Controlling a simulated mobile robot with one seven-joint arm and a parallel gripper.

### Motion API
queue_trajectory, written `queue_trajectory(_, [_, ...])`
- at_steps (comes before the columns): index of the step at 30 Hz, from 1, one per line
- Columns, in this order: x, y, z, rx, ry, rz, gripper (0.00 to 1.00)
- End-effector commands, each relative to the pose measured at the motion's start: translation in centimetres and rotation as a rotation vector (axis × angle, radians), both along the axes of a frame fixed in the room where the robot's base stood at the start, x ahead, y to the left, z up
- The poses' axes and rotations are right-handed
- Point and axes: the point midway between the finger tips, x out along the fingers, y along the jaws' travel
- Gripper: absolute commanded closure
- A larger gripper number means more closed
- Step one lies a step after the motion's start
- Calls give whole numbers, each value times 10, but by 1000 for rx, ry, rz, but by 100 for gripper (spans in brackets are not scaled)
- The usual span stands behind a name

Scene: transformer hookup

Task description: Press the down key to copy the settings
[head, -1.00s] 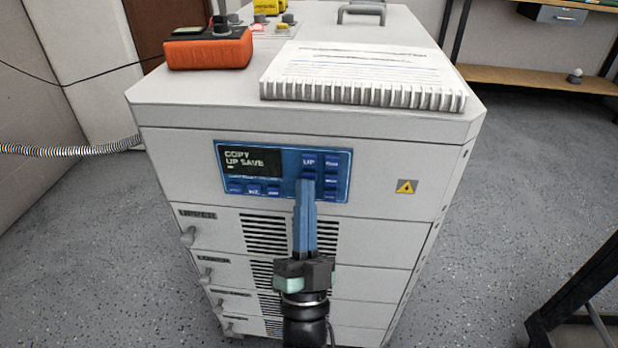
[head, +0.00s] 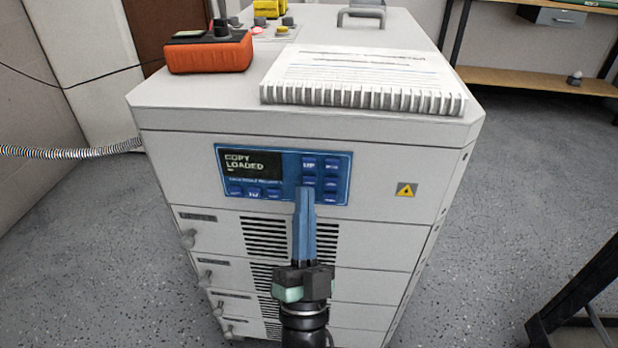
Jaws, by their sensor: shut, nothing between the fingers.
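The blue control panel (head: 283,176) is on the upper front of the grey cabinet. Its dark display (head: 252,164) reads "COPY LOADED". The UP key (head: 308,163) shows at the top of the key block. Another key (head: 308,182) shows just below it, partly visible above my fingertips; its label is too small to read. My gripper (head: 304,191) is shut and empty, pointing up at the lower part of the panel. Its fingertips cover the panel's lower edge below that key. I cannot tell whether they touch the panel.
The grey cabinet (head: 385,165) has vents and knobs below the panel. A spiral-bound notebook (head: 355,72) and an orange meter (head: 208,52) lie on its top. A dark metal frame (head: 580,300) stands at lower right.

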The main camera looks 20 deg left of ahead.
Motion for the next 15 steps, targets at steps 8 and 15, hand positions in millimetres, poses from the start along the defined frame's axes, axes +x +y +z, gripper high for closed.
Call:
queue_trajectory(8, [-3,-1,0,0,0,0,100])
queue_trajectory(15, [-14,-4,1,0,1,-1,100])
